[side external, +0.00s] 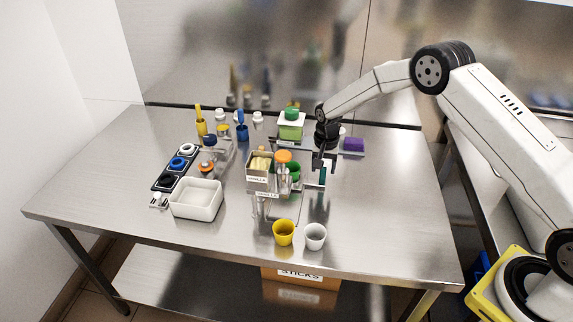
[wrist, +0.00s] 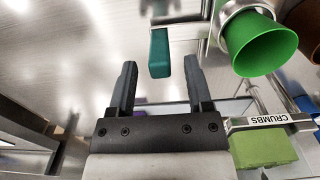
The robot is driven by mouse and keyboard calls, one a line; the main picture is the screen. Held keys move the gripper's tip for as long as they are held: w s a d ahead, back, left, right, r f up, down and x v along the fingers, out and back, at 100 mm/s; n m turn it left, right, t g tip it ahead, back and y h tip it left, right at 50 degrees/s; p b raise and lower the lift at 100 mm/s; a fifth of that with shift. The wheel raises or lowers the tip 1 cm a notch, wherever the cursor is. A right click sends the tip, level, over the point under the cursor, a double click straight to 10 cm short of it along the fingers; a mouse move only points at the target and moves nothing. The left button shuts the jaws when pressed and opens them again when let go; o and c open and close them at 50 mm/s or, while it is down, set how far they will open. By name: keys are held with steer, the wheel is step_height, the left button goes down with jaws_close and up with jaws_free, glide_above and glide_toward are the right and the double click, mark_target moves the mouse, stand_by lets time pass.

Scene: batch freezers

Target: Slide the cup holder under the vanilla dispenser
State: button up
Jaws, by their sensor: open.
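The teal block (wrist: 160,53), which looks like the cup holder's handle, is joined to a metal piece in the wrist view. It also shows below my gripper in the side view (side external: 322,176). The rest of the cup holder is hard to make out. My gripper (side external: 317,162) is open and empty, pointing down. In the wrist view the block lies ahead of the gap between my two fingers (wrist: 160,62); I cannot tell whether they touch it. The vanilla dispenser (side external: 258,164), a labelled bin with pale contents, stands left of my gripper.
A green cup (wrist: 260,45) and a green block by a CRUMBS label (wrist: 273,120) are close on the right of the wrist view. Yellow (side external: 283,233) and white (side external: 315,237) cups stand at the table's front. A white tub (side external: 196,200) sits left. The right table area is clear.

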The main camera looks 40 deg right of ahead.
steer(key=shift+f, duration=1.45)
steer(key=shift+c, duration=0.2)
jaws_close()
